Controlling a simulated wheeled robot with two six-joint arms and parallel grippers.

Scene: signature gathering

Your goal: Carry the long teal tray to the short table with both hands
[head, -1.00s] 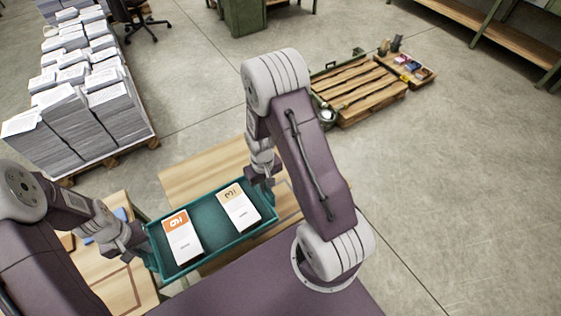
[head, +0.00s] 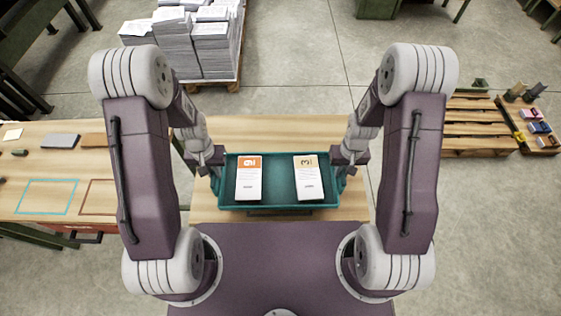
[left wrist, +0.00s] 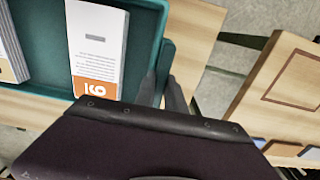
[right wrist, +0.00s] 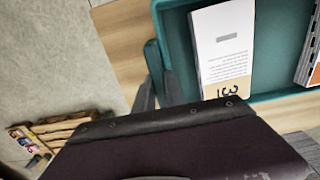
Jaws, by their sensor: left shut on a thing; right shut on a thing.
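The long teal tray (head: 278,196) is level in front of me, over the short wooden table (head: 270,128). I cannot tell whether its base touches the wood. It holds a booklet stack with an orange band (head: 249,180) on the left and one with a tan band (head: 308,180) on the right. My left gripper (head: 213,168) is shut on the tray's left end, and its fingers show at the handle in the left wrist view (left wrist: 160,92). My right gripper (head: 345,170) is shut on the right end, also seen in the right wrist view (right wrist: 158,92).
A longer wooden table (head: 50,160) with teal and brown outlines and small items stands at the left. Paper stacks (head: 190,42) on a pallet stand behind. A wooden pallet (head: 475,125) with small goods beside it lies on the floor at the right. Floor between is open.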

